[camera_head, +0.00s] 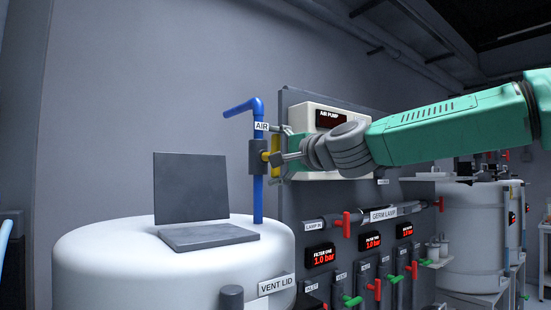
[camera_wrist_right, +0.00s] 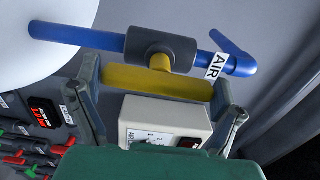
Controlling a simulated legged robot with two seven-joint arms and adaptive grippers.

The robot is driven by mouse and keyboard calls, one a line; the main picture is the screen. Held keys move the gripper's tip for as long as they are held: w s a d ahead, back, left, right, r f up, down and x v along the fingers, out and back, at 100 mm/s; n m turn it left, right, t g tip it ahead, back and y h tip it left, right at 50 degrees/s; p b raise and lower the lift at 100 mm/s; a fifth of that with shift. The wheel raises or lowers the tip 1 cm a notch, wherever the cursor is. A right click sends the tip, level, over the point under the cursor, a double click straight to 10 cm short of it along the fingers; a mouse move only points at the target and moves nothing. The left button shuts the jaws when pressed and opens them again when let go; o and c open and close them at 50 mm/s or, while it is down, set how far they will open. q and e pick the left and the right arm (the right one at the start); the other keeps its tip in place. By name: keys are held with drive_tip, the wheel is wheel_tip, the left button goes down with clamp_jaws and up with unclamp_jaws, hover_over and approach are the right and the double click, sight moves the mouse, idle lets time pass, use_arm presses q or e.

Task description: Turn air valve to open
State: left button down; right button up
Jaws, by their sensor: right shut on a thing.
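The air valve is a dark grey body (camera_head: 256,157) on a vertical blue pipe (camera_head: 258,205), just below the white AIR label (camera_head: 262,126). Its yellow handle (camera_wrist_right: 157,83) runs roughly parallel to the pipe in the wrist view, standing off the grey body on a yellow stem. The handle also shows in the head view (camera_head: 276,146), partly hidden by my gripper. My right gripper (camera_head: 277,155) comes from the right and is shut on the handle, with one finger at each end of it in the wrist view. My left gripper is not in view.
The panel (camera_head: 300,215) behind my gripper carries the AIR PUMP box (camera_head: 308,115), a red valve handle (camera_head: 346,225) and several smaller valves below. Open air lies above my arm.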

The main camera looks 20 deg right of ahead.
drive_tip(key=shift+f, duration=0.25)
drive_tip(key=o, duration=0.9)
drive_tip(key=shift+w, duration=0.15)
drive_tip(key=shift+r, duration=0.1)
drive_tip(key=shift+s, duration=0.3)
drive_tip(key=v, duration=1.1)
drive_tip(key=shift+s+d, duration=0.1)
drive_tip(key=shift+d, duration=0.15)
drive_tip(key=shift+a, duration=0.15)
